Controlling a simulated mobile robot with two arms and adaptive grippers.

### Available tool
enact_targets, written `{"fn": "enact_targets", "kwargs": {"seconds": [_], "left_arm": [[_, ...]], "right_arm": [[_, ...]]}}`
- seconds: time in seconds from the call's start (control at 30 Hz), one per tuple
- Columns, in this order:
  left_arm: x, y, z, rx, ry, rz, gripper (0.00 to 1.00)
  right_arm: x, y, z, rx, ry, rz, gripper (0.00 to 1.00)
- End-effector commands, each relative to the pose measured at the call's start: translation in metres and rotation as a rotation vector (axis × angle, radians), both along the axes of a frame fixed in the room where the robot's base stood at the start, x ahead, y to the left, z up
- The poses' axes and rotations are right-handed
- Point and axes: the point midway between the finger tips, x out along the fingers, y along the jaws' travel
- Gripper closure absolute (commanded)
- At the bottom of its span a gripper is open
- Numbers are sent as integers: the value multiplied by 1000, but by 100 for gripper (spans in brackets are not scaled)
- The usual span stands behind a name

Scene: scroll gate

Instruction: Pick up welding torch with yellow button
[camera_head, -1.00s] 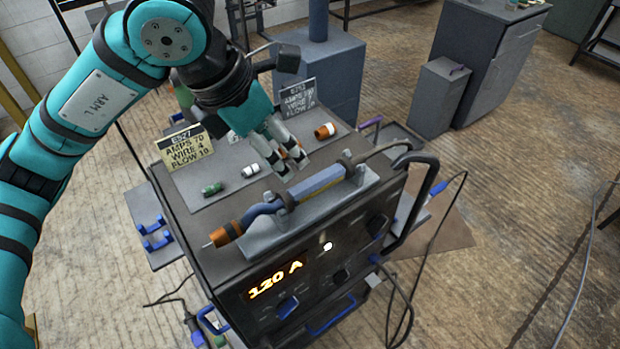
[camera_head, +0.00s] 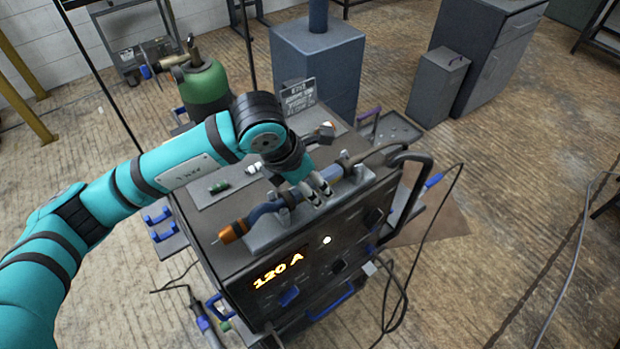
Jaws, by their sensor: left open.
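The welding torch (camera_head: 266,209) lies in a grey cradle on top of the dark welding machine. It has an orange nozzle at the left and a blue-grey handle running to the upper right. My left gripper (camera_head: 318,192) is over the middle of the handle, fingers pointing down, open. It hides that part of the handle, and I cannot make out a yellow button. I cannot tell whether the fingers touch the handle. My right gripper is not in view.
The welding machine (camera_head: 225,262) shows "120 A" and has a black side handle (camera_head: 428,165). A green part (camera_head: 219,187), a white part (camera_head: 254,168) and a dark sign (camera_head: 298,95) are on its top. A green gas cylinder (camera_head: 205,85) stands behind. Cables hang at the right.

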Motion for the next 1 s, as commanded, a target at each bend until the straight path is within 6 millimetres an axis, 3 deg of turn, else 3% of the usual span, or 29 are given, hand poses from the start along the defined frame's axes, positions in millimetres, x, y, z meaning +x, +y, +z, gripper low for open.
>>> {"fn": "enact_targets", "kwargs": {"seconds": [0.27, 0.73, 1.0], "left_arm": [[1, -1, -5, 1, -2, 0, 40], [1, -1, -4, 0, -1, 0, 100], [2, -2, -3, -2, -4, 0, 100]], "right_arm": [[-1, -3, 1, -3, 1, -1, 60], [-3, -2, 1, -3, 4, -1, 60], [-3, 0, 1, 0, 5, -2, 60]]}}
